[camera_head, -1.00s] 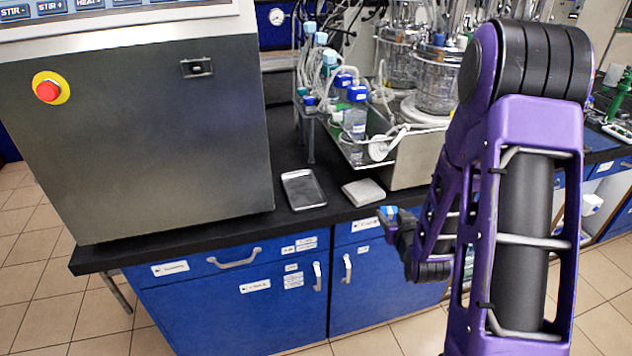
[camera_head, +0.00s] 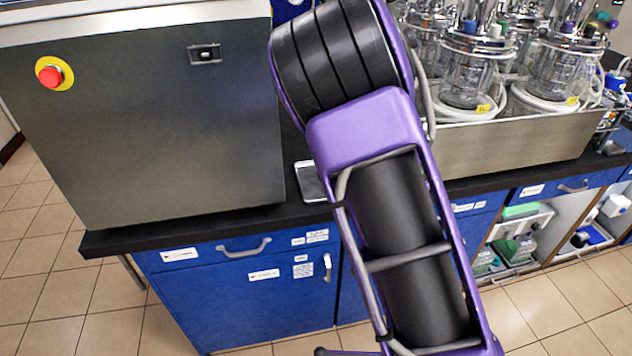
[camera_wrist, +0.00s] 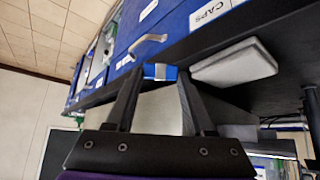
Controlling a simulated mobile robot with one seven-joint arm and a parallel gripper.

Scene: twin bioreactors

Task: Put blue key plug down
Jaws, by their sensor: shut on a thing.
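The blue key plug (camera_wrist: 167,73) shows in the wrist view as a small blue piece with a pale grey middle. My gripper (camera_wrist: 158,79) is shut on it, with the plug between the two dark fingertips. In the wrist view the plug appears just left of a pale flat pad (camera_wrist: 235,62) on the black bench top; I cannot tell the gap between them.
A large grey machine with a red stop button (camera_head: 49,76) stands on the bench at the left. Glass vessels (camera_head: 468,75) stand in a metal trough (camera_head: 520,143) at the right. Blue drawers and cupboards (camera_head: 255,300) lie below the bench edge.

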